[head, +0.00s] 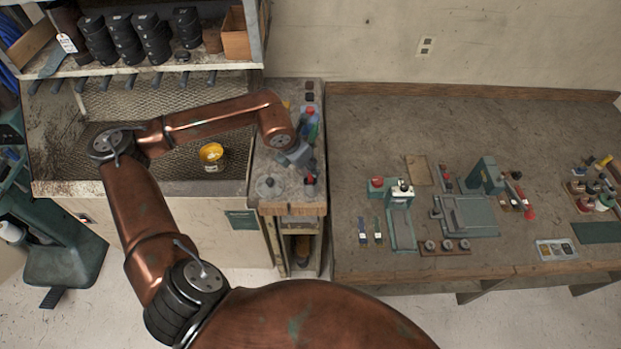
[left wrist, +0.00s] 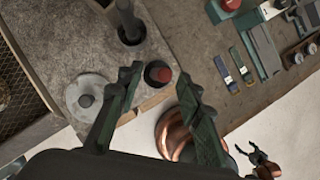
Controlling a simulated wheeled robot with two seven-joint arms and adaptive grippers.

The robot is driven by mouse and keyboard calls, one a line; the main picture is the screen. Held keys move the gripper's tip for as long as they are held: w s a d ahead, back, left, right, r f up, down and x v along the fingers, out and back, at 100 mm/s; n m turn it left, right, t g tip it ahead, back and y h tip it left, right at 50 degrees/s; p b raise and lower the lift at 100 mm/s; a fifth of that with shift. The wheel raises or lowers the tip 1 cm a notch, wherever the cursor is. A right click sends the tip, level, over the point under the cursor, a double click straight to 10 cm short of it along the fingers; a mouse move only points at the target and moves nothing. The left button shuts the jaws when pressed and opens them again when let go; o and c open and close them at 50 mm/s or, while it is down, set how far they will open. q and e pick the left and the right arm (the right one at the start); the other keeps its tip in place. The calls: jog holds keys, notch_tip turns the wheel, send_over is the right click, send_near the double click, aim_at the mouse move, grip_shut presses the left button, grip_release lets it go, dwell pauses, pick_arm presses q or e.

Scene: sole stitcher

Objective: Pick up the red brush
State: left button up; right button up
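A small black, round-based thing with a red top (head: 309,179) stands near the front edge of the narrow bench. It looks like the red brush, but its bristles cannot be made out. In the left wrist view the red top (left wrist: 160,73) shows between the fingertips, with no visible contact. My left gripper (head: 300,158) is above the narrow bench, close to it; in the left wrist view my left gripper (left wrist: 157,78) is open and empty. My right gripper (left wrist: 248,151) shows small at lower right in the left wrist view, fingers apart and empty.
A grey disc with a knob (head: 269,186) sits just left of the red top. Bottles (head: 309,118) stand behind my left gripper. The wide bench (head: 350,215) at right holds a green press (head: 402,225) and several tools. A yellow pot (head: 211,155) is at left.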

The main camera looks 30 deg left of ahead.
aim_at(311, 177)
pick_arm(q)
jog(key=x, duration=0.2)
jog(key=shift+w+f, duration=0.25)
jog(key=shift+w, duration=0.1)
jog(key=shift+s, duration=0.1)
jog(key=shift+c, duration=0.7)
grip_shut()
